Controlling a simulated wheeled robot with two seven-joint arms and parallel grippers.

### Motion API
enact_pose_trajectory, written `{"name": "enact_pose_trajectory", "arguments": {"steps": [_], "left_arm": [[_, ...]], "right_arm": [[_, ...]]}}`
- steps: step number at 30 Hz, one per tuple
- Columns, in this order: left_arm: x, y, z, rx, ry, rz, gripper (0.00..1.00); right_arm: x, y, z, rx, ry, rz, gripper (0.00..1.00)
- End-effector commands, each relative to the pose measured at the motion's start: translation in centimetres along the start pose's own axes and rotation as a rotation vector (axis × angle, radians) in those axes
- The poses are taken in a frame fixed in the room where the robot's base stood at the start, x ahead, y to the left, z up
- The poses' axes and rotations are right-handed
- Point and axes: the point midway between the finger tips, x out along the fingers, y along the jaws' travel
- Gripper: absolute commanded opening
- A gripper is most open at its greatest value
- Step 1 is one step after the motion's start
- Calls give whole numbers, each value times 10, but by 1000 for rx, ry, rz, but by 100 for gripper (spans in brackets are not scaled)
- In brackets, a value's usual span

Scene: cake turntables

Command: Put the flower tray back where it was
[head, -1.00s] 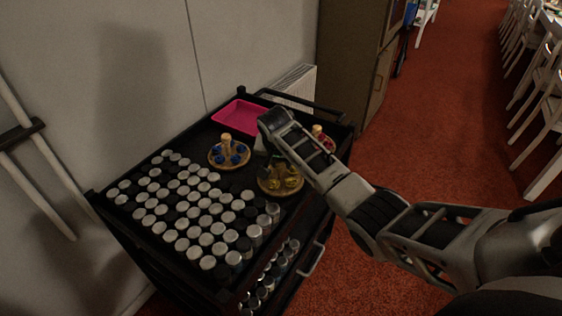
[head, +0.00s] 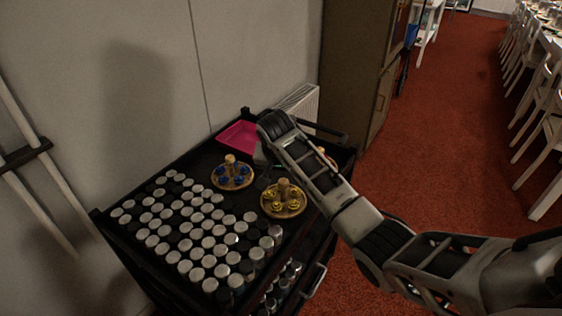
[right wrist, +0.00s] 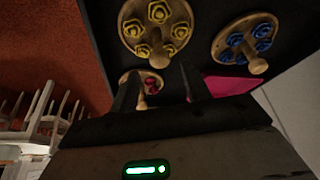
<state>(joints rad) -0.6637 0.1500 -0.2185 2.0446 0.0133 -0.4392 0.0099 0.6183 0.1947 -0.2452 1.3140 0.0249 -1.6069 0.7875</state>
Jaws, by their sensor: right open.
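Three round wooden flower trays with upright peg handles stand on the black cart top. The red-flower tray (right wrist: 155,79) is mostly hidden behind my right arm in the head view. My right gripper (right wrist: 156,88) is open and empty; in the right wrist view its fingertips lie on either side of the red tray's peg, but I cannot tell how far above it they are. In the head view its fingers are mostly hidden behind my wrist. My left gripper is out of view.
The cart (head: 130,232) carries rows of silver and black capped jars (head: 190,225) at its front left. A pink tray (head: 238,136) lies at the back. A wall is behind, a brown cabinet (head: 352,75) beyond, and open red carpet to the right.

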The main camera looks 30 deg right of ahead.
Motion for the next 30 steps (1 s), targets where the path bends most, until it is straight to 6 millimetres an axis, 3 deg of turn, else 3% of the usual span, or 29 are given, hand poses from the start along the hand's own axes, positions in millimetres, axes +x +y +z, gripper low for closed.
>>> {"name": "enact_pose_trajectory", "arguments": {"steps": [3, 10, 30], "left_arm": [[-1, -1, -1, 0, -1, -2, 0], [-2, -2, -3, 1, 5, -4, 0], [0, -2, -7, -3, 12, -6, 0]], "right_arm": [[-25, 0, 0, 0, 1, -3, 47], [-49, 0, 0, 0, 0, -1, 47], [-52, 0, 0, 0, -1, 0, 47]]}}
